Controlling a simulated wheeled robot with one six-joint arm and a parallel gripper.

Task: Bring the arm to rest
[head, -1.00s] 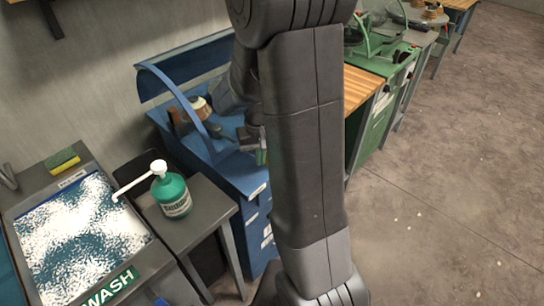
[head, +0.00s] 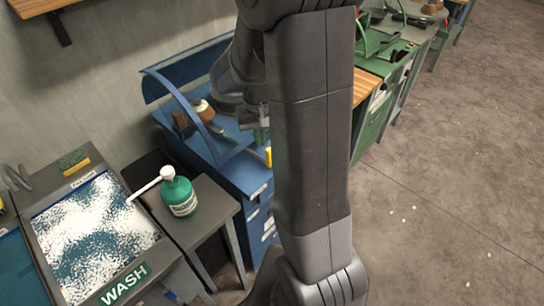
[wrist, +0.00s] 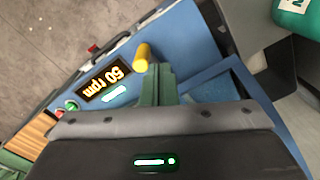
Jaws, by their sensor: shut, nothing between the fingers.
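My arm stands upright through the middle of the head view and hides part of the blue machine behind it. My gripper (head: 262,136) is partly hidden behind the arm, over the blue bench machine (head: 235,176). In the wrist view my gripper (wrist: 158,84) has its green fingers shut and empty. A yellow knob or handle (wrist: 142,57) shows just beyond the fingertips; I cannot tell if they touch. It also shows in the head view (head: 268,156). The machine's panel has a lit display (wrist: 113,79) reading 50 rpm.
A green pump bottle (head: 178,192) stands on a grey side table beside the wash basin (head: 44,222). A curved blue guard (head: 187,113) arches over the machine. Green machines (head: 383,99) stand at the upper right. The floor at right is clear.

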